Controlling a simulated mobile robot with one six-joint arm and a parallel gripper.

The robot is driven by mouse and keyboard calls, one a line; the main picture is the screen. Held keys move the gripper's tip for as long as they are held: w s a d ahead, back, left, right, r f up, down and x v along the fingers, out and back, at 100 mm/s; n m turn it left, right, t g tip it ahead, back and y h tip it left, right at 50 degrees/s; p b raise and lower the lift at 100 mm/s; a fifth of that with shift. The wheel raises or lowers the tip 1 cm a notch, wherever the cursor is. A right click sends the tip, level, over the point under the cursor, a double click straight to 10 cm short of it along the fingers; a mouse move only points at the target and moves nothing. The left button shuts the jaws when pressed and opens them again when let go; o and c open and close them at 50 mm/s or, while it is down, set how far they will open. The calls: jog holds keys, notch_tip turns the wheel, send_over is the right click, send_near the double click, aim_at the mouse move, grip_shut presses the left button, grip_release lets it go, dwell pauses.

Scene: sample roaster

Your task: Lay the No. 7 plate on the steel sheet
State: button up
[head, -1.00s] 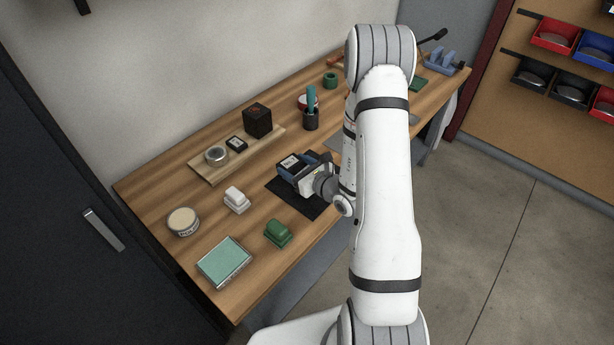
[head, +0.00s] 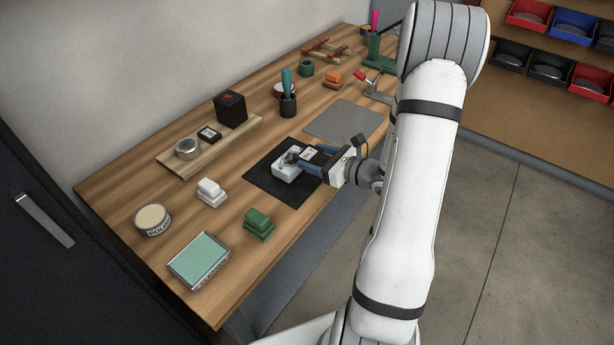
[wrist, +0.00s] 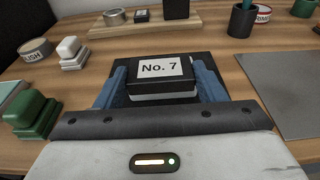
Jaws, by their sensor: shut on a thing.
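The No. 7 plate (wrist: 160,70) is a dark block with a white "No. 7" label on top, and a pale layer shows under its near edge. My gripper (wrist: 160,85) has its blue fingers on both sides of it and is shut on it. In the head view my gripper (head: 302,157) is over the black mat, with a white block (head: 288,172) at its fingertips. I cannot tell whether the plate touches what is below. The steel sheet (head: 346,120) is flat, grey and bare, beyond the mat; it also shows at right in the wrist view (wrist: 282,95).
The black mat (head: 262,180) lies beside the sheet. A green stamp-like block (head: 258,222), a white one (head: 210,192), a round tin (head: 152,220) and a green-topped box (head: 199,260) stand at the near left. A dark cup (head: 288,105) stands behind the sheet.

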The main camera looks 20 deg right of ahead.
jog(key=shift+f+b, duration=0.45)
jog(key=shift+f, duration=2.95)
jog(key=shift+f, duration=0.2)
jog(key=o, duration=1.1)
jog(key=shift+r, duration=0.1)
